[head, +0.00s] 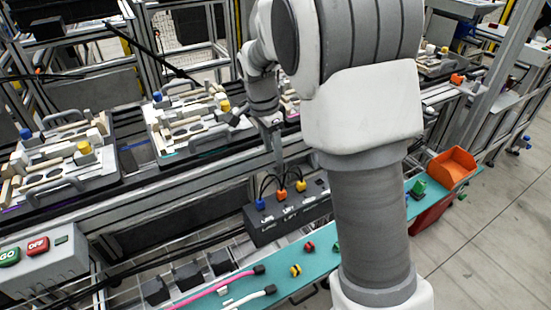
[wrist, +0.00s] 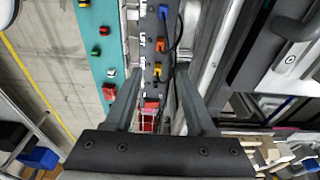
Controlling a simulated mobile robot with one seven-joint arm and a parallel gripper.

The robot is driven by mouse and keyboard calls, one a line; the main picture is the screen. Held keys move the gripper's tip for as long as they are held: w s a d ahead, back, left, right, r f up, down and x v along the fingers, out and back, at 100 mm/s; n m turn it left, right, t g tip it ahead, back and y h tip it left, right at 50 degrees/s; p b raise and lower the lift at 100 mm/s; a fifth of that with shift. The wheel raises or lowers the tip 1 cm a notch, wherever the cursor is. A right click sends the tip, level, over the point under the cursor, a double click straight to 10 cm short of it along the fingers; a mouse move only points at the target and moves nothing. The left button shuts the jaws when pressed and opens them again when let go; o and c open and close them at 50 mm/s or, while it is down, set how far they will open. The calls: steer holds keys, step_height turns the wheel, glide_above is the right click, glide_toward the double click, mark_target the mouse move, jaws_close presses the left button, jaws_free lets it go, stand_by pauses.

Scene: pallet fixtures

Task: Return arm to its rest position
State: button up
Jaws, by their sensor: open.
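My gripper (wrist: 157,78) is open in the wrist view, its two dark fingers spread with nothing between them. In the head view my gripper (head: 278,158) points down, partly hidden by my arm, between the conveyor and the black connector box (head: 290,212). In the wrist view the connector box (wrist: 158,40) lies beyond the fingers. My white and grey arm fills the centre and right of the head view.
Pallet fixtures (head: 52,165) stand on the conveyor at the left. A teal shelf (head: 318,262) carries small coloured parts and cables. An orange bin (head: 452,167) is at the right. A GO/OFF button box (head: 62,262) is at the lower left. Floor at the right is clear.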

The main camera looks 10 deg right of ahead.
steer(key=s+d+r+n+t+y+p, duration=0.1)
steer(key=s+r+n+p, duration=0.15)
steer(key=s+r, duration=0.35)
steer(key=s+d+r+n+t+p, duration=0.1)
steer(key=s+r+n+p, duration=0.2)
steer(key=r, duration=0.6)
steer(key=s+r+n+t+p, duration=0.1)
steer(key=s+r+n+p, duration=0.1)
steer(key=s, duration=0.6)
steer(key=s+r+n+t+p, duration=0.2)
steer(key=s+r+n+p, duration=0.1)
steer(key=s+r+n, duration=0.2)
steer(key=s+n, duration=0.2)
steer(key=s, duration=0.2)
steer(key=shift+d+y, duration=0.3)
steer(key=shift+y, duration=0.1)
steer(key=shift+s+r, duration=0.1)
